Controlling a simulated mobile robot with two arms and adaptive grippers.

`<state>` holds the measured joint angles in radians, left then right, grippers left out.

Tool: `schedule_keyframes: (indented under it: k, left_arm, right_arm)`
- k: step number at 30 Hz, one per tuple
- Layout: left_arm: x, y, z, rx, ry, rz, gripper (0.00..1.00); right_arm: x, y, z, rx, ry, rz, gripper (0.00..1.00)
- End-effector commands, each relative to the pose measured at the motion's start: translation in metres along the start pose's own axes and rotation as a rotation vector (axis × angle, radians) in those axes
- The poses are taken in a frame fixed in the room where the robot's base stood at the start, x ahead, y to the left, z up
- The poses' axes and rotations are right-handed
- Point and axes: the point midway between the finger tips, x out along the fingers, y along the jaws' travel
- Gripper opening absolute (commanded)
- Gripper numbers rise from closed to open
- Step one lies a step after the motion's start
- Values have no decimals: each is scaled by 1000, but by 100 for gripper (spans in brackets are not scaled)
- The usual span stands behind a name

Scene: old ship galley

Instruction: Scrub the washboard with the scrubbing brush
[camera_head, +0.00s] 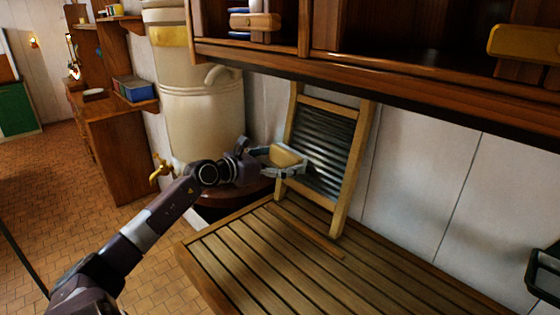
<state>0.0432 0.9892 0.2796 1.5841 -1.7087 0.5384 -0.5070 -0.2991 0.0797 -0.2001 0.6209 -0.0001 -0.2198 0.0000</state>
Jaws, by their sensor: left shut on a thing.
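The washboard (324,146) has a wooden frame and a dark ribbed panel. It leans upright against the white wall at the back of the slatted wooden counter (250,265). My left gripper (283,164) is shut on the scrubbing brush (287,157), a light tan block. The brush is at the left side of the ribbed panel, in front of the left frame rail. I cannot tell whether its bristles touch the washboard. My right gripper is not in view.
A wooden shelf (400,75) overhangs the washboard, with a brush and other items on it. A large cream urn (200,115) with a brass tap (160,168) stands left of the counter. A dark object (545,272) is at the right edge.

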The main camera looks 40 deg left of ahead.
Motion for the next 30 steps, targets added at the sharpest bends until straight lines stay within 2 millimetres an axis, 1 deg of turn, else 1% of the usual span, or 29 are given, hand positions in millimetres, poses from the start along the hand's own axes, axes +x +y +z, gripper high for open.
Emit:
schedule_keyframes:
  k: [11,26,30]
  left_arm:
    - [0,0,1,0,-2,0,53]
    - [10,0,0,0,-2,0,53]
    - [9,-2,2,0,-1,-1,53]
  right_arm:
    - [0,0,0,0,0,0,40]
    - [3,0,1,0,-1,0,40]
    - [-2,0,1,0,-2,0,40]
